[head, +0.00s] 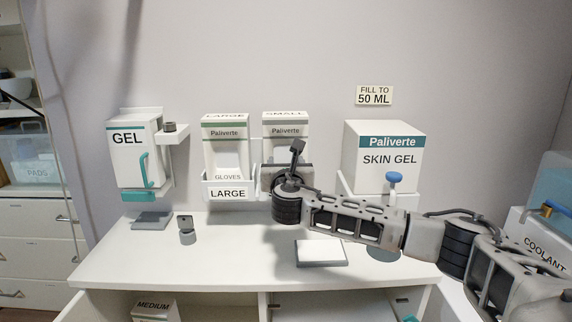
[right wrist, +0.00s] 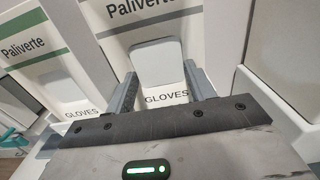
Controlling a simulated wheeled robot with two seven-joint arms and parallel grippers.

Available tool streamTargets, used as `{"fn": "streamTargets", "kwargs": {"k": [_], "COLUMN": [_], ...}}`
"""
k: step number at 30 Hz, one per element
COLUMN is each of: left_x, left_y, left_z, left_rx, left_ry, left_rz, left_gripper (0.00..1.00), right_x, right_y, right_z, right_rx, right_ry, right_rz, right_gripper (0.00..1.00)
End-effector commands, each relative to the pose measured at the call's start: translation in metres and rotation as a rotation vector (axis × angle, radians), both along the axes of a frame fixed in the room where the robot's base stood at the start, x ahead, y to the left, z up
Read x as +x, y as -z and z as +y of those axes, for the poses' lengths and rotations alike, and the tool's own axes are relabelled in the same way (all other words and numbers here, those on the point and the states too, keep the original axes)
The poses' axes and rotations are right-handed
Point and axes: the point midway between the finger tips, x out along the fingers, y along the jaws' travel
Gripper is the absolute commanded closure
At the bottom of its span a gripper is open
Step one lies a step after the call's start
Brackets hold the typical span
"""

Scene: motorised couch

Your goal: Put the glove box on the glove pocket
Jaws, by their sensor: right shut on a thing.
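A white glove box with a grey stripe, marked SMALL and Paliverte (head: 285,131), stands upright against the wall. My right gripper (head: 288,172) is in front of its lower part and shut on it. In the right wrist view my right gripper's two fingers (right wrist: 160,92) lie along both sides of this box (right wrist: 155,62), near the word GLOVES. A white wall pocket labelled LARGE (head: 228,193) holds a green-striped glove box (head: 225,135). What is below the held box is hidden by my gripper, so I cannot tell how it sits. My left gripper is not in view.
A gel dispenser (head: 127,160) hangs at left. A skin gel box (head: 383,155) with a blue-knobbed pump stands right. The desk (head: 130,245) carries a small grey canister (head: 187,233) and a flat white-topped pad (head: 320,252). A MEDIUM box (head: 155,309) sits in the compartment below.

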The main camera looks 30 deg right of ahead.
Motion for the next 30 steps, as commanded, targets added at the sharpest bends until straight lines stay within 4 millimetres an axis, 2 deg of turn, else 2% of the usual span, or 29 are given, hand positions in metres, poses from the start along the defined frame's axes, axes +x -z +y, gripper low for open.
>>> {"fn": "streamTargets", "kwargs": {"k": [12, 13, 15, 25, 30], "left_x": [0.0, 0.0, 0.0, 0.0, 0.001], "left_y": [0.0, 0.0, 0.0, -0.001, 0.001], "left_z": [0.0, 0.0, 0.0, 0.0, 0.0], "left_rx": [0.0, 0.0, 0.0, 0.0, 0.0], "left_ry": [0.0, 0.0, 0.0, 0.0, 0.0], "left_rz": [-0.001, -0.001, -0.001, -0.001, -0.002], "left_gripper": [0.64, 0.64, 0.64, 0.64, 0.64], "right_x": [0.0, 0.0, 0.0, 0.0, -0.017], "right_y": [0.003, 0.004, 0.004, -0.001, 0.001], "right_z": [0.0, 0.0, 0.0, 0.0, 0.012], "right_rx": [0.0, 0.001, 0.0, 0.0, 0.001], "right_ry": [0.0, 0.0, 0.0, 0.0, -0.004], "right_rz": [-0.004, -0.002, -0.001, -0.002, -0.002], "right_gripper": [0.81, 0.38, 0.24, 0.24, 0.24]}}
